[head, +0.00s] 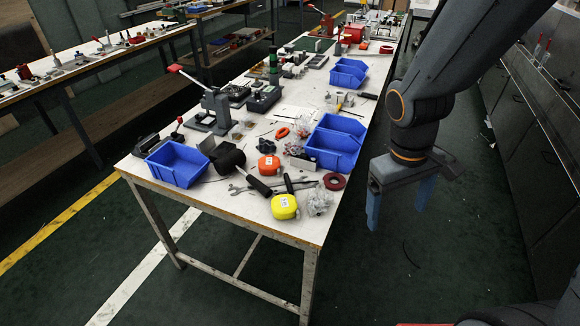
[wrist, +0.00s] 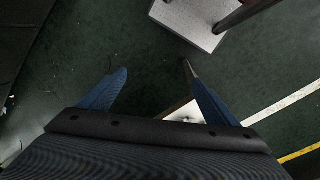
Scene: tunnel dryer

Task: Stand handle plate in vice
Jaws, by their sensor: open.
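My gripper (head: 399,203) hangs over the dark green floor, to the right of the long white workbench (head: 232,205). Its two blue fingers point down, spread apart, with nothing between them. In the wrist view the open gripper (wrist: 154,68) has only floor between its fingertips. I cannot pick out the handle plate for certain among the small items on the bench. I cannot clearly identify the vice either. A grey lever tool with a red-tipped handle (head: 214,106) stands upright near the bench's left edge.
Blue bins (head: 336,146) stand on the bench. A yellow tape measure (head: 284,207), an orange one (head: 268,165) and a red tape roll (head: 334,181) crowd the near end. A second bench (head: 85,60) is at left.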

